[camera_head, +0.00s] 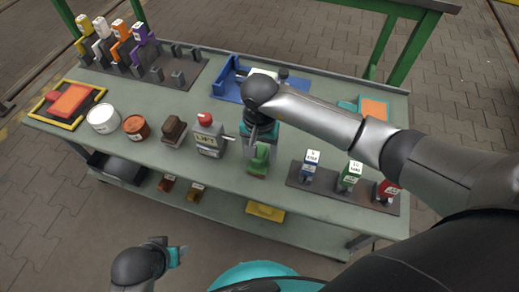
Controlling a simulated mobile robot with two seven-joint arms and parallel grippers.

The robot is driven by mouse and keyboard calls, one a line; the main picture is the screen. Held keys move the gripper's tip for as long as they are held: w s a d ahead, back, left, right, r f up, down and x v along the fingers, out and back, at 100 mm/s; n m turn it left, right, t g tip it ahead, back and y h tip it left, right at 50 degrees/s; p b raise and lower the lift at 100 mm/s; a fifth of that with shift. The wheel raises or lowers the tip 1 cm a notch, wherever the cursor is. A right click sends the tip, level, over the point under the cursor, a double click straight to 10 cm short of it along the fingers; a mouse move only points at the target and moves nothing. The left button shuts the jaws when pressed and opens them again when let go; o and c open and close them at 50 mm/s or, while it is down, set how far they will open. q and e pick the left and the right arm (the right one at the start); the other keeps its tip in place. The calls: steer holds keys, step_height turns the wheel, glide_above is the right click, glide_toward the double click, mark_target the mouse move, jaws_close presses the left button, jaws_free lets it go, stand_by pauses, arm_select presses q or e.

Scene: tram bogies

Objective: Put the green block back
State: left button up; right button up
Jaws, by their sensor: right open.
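A green block (259,157) with a stepped shape stands on the workbench (228,175) near its front middle. My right gripper (262,138) is open and points down just above and behind this block. The fingers overlap the block's top in the picture, so I cannot tell whether they touch it. A dark rack (330,193) at the front right holds a blue, a green and a red tagged piece. My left gripper (177,256) is low in front of the bench, away from the block, and its jaws are too small to read.
A grey box marked LIFT (208,138) with a red knob stands close left of the block. A brown block (173,132) and two pots are further left. A blue tray (228,88) lies behind my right gripper. Another rack (150,72) is at the back left.

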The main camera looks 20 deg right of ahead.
mark_target(260, 152)
steer(key=shift+r, duration=0.2)
arm_select(q)
steer(key=s+a+f+g+p, duration=0.1)
steer(key=s+f+p, duration=0.3)
steer(key=f, duration=0.4)
steer(key=shift+s+a+f, duration=0.2)
steer(key=shift+a+f, duration=0.05)
steer(key=shift+a, duration=0.2)
arm_select(e)
step_height(260, 152, up, 12)
